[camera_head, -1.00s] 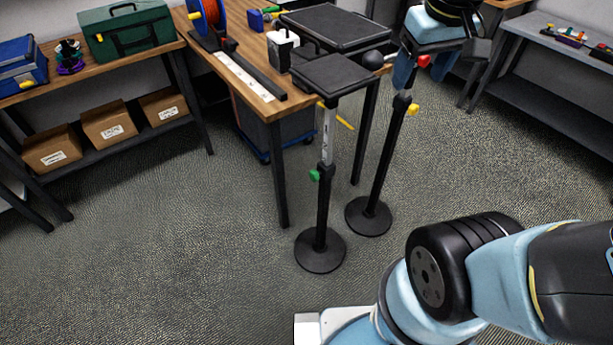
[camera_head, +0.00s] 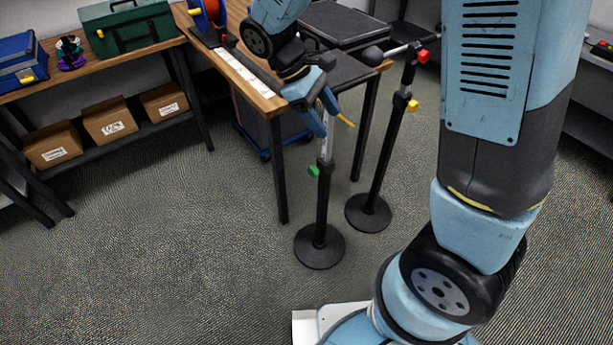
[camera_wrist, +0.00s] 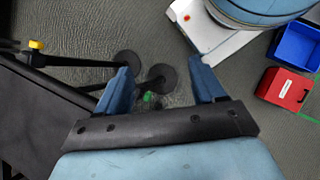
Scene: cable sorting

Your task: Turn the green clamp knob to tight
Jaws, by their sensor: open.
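The green clamp knob (camera_head: 313,171) sits on the left side of the nearer black stand (camera_head: 321,210), partway up its pole. In the wrist view the green knob (camera_wrist: 150,97) shows between my two fingers, beyond them, with the stand's round base (camera_wrist: 160,77) just past it. My gripper (camera_head: 324,122) is open and empty. In the head view it is above the knob, beside the upper silver part of the pole, pointing down. I cannot tell which way the knob is turned.
A second stand (camera_head: 380,160) with a yellow knob (camera_head: 412,105) and a red knob (camera_head: 423,57) is close on the right. A wooden workbench (camera_head: 262,103) is behind. Open floor lies in front and left. The wrist view shows a blue bin (camera_wrist: 297,46) and red box (camera_wrist: 283,90).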

